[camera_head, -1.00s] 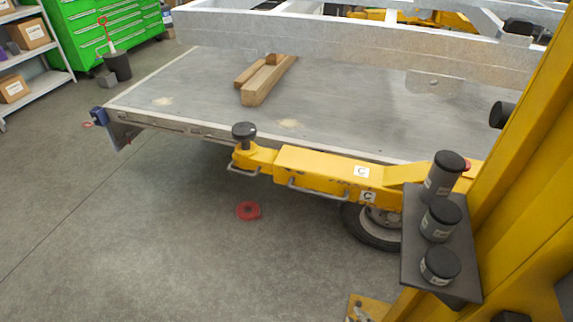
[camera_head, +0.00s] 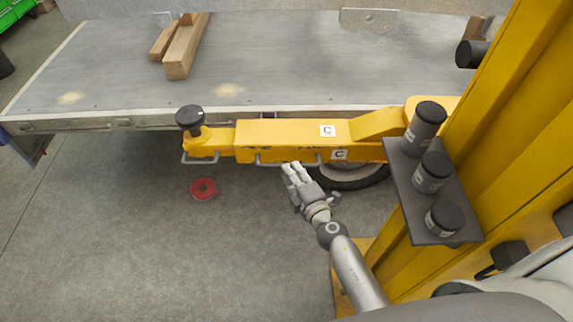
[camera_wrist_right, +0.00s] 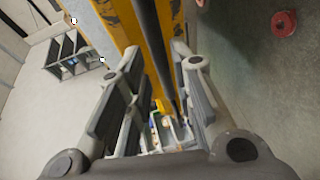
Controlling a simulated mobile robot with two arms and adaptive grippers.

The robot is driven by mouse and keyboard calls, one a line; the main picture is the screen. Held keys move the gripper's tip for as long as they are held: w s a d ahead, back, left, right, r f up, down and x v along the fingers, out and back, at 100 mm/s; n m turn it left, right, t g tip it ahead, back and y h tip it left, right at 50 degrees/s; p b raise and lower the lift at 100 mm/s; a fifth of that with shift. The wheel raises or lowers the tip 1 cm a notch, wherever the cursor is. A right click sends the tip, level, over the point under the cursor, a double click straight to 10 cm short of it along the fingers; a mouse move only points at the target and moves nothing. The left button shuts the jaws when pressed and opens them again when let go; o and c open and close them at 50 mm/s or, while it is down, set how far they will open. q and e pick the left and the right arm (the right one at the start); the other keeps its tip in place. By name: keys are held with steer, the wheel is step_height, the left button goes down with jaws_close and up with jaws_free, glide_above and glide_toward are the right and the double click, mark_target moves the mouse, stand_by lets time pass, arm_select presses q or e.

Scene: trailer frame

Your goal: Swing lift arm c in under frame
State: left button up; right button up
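Lift arm C (camera_head: 285,132) is a yellow beam with "C" labels, running left from the yellow post (camera_head: 465,150) along the near edge of the grey trailer deck. A black round pad (camera_head: 190,117) stands on its left end. A grey bar handle (camera_head: 268,163) is on its near side. My right gripper (camera_head: 291,168) is at the right part of this handle; whether it touches is unclear. In the right wrist view, its fingers (camera_wrist_right: 158,52) are spread apart, with yellow beam (camera_wrist_right: 122,22) and a dark bar beyond them. My left gripper is not in view.
A red ring (camera_head: 203,189) lies on the floor left of the gripper. A trailer wheel (camera_head: 345,176) is under the deck behind the arm. A dark shelf (camera_head: 440,205) with three black-capped adapters is on the post. Wood blocks (camera_head: 183,48) lie on the deck.

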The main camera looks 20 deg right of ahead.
steer(key=x, duration=0.4)
steer(key=shift+b, duration=0.3)
steer(key=shift+w+f, duration=0.1)
steer(key=shift+w, duration=0.1)
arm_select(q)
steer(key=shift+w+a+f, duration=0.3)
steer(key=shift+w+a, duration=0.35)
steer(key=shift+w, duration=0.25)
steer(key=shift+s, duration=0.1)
arm_select(e)
steer(key=c, duration=0.4)
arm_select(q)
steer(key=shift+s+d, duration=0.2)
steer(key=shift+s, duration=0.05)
arm_select(e)
jaws_close()
